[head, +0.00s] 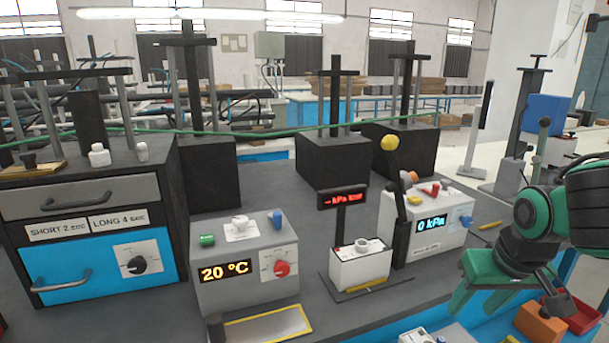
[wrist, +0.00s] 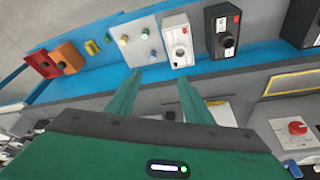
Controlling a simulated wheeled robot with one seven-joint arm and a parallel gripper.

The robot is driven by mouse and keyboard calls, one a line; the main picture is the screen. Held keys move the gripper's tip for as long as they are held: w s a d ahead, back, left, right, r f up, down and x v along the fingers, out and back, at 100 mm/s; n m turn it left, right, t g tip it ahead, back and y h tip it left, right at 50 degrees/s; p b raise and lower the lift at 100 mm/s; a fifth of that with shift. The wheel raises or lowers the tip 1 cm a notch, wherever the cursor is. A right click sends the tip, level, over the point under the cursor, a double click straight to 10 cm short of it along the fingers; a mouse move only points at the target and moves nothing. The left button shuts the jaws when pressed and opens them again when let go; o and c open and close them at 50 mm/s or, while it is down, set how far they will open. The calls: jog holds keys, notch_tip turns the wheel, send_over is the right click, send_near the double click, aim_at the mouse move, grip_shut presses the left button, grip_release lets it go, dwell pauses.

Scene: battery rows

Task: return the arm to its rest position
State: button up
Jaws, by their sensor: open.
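My gripper (head: 497,282) is at the right of the head view, green and black, above the bench's right front part. In the wrist view its two green fingers (wrist: 160,92) stand apart with nothing between them. My arm reaches in from the right edge of the head view. The gripper hangs right of the white box with the "0 kPa" display (head: 431,225), apart from it.
The grey box reading 20 °C (head: 240,265) and a small white unit with a red display (head: 359,268) stand on the bench. A cabinet with a blue drawer (head: 60,278) is at left. The wrist view shows a white switch box (wrist: 178,42) and a black one (wrist: 222,28).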

jog(key=s+d+m+g, duration=0.2)
jog(key=s+d, duration=0.2)
jog(key=s, duration=0.3)
jog(key=s+d+f+m+g, duration=0.1)
jog(key=s+d+m+g, duration=0.1)
jog(key=s+d, duration=0.3)
jog(key=s+m, duration=0.1)
jog(key=s, duration=0.2)
jog(key=shift+f+m, duration=0.25)
jog(key=shift+m, duration=0.05)
jog(key=shift+w+f, duration=0.25)
jog(key=shift+w, duration=0.3)
